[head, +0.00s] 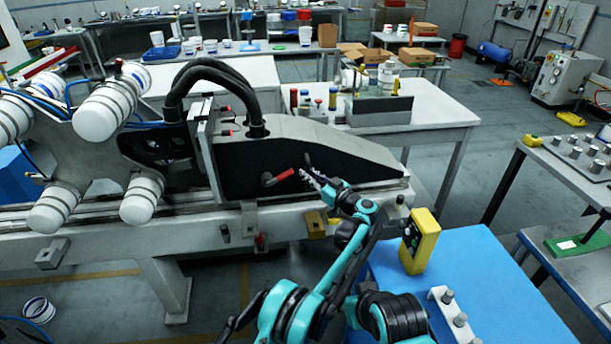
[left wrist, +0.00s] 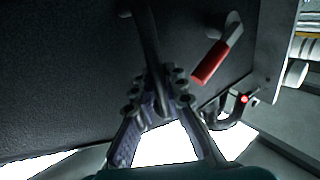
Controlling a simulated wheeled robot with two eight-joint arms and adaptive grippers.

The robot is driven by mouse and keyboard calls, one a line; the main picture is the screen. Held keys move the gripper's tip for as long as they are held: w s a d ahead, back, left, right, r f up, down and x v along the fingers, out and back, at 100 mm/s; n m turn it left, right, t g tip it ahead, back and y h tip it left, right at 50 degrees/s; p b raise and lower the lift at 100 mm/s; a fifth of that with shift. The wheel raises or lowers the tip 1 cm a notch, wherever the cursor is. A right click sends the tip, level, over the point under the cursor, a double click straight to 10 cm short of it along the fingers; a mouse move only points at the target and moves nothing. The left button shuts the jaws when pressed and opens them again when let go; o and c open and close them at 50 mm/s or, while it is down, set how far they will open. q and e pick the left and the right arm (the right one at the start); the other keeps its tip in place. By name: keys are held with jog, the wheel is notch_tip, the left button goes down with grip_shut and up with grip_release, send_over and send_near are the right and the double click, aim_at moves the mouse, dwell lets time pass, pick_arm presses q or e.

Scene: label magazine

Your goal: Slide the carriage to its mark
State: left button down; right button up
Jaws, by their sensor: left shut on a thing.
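The carriage (head: 240,160) is a large body with a dark side panel and a grey sloped top, sitting on a long rail bed (head: 200,222). My left gripper (head: 305,172) is at the panel's right part. In the left wrist view its fingers (left wrist: 160,88) are closed around a dark bar handle (left wrist: 142,35) on the panel. A red-gripped lever (head: 279,177) sits just left of the gripper; it also shows in the left wrist view (left wrist: 210,62), apart from the fingers. I cannot make out a clear mark on the rail. My right gripper is not in view.
Small clamp blocks, one yellow (head: 315,224), sit along the rail's front edge. A yellow box (head: 420,241) stands on a blue-topped table (head: 480,290) at the right. Thick black hoses (head: 215,72) arch over the carriage. White-capped cylinders (head: 95,118) crowd the left.

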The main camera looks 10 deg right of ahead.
pick_arm(q)
jog(key=shift+a+f+y, duration=0.1)
jog(key=shift+a+y, duration=0.2)
jog(key=shift+a, duration=0.5)
jog(key=c, duration=1.8)
grip_release()
jog(key=shift+o, duration=1.2)
jog(key=shift+w+d, duration=0.1)
jog(key=shift+d, duration=0.25)
send_near(294, 143)
jog(key=x, duration=0.4)
jog(key=shift+w+a, duration=0.1)
jog(key=shift+w, duration=0.1)
